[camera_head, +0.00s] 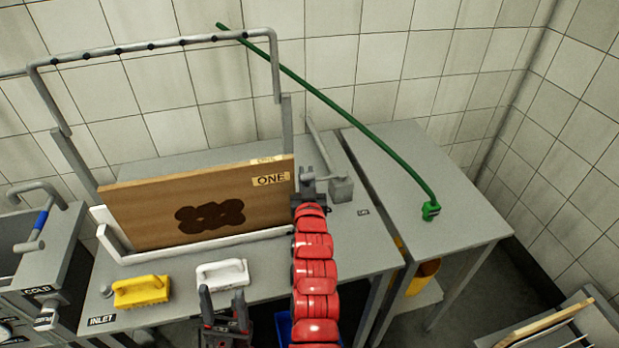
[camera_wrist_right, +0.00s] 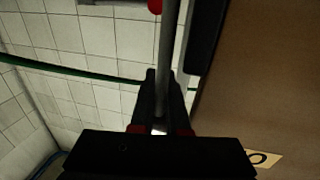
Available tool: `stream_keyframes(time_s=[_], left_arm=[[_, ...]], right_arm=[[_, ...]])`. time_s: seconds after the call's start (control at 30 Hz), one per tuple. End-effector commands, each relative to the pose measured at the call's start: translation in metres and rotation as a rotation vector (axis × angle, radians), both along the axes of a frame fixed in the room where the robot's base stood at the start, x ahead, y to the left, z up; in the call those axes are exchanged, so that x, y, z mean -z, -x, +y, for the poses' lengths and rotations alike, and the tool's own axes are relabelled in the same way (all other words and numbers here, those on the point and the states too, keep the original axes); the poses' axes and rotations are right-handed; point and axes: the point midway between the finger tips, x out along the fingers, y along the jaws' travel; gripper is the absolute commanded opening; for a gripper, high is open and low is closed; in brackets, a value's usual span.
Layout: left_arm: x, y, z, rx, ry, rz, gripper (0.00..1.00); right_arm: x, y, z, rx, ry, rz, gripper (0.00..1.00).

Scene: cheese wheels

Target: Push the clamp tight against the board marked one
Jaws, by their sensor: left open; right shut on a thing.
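The brown board marked ONE (camera_head: 160,205) stands upright in a white holder (camera_head: 205,243) on the grey table, with a dark stain on its face. The clamp (camera_head: 341,190) shows as a grey block with a slanting grey bar (camera_head: 321,146), just right of the board. My right gripper (camera_head: 307,182) is at the board's right edge, shut on a grey rod (camera_wrist_right: 166,60), which looks like the clamp's bar. The board (camera_wrist_right: 255,80) fills the right of the right wrist view. Whether clamp and board touch is hidden. My left gripper (camera_head: 224,305) is open and empty near the table's front.
A yellow brush (camera_head: 141,291) and a white brush (camera_head: 222,274) lie in front of the board. A grey pipe frame (camera_head: 150,45) stands behind the board. A sink (camera_head: 40,250) is at left.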

Motion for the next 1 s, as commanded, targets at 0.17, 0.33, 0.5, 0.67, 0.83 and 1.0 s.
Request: stream_keyframes(time_s=[0.17, 0.33, 0.5, 0.67, 0.83, 1.0], left_arm=[[0.0, 0.0, 0.0, 0.0, 0.0, 0.0, 0.57], [0.0, 0.0, 0.0, 0.0, 0.0, 0.0, 0.57], [0.0, 0.0, 0.0, 0.0, 0.0, 0.0, 0.57], [0.0, 0.0, 0.0, 0.0, 0.0, 0.0, 0.57], [0.0, 0.0, 0.0, 0.0, 0.0, 0.0, 0.57], [0.002, 0.0, 0.0, 0.0, 0.0, 0.0, 0.57]], right_arm=[[0.0, 0.001, 0.002, -0.004, -0.002, 0.001, 0.33], [0.0, 0.0, 0.001, -0.003, -0.002, 0.0, 0.43], [0.0, 0.0, 0.001, -0.002, -0.001, 0.0, 0.43], [0.0, 0.003, 0.0, -0.001, -0.002, 0.0, 0.43], [0.001, 0.019, 0.0, -0.002, -0.002, 0.001, 0.43], [0.001, 0.049, -0.004, -0.002, -0.003, -0.001, 0.43]])
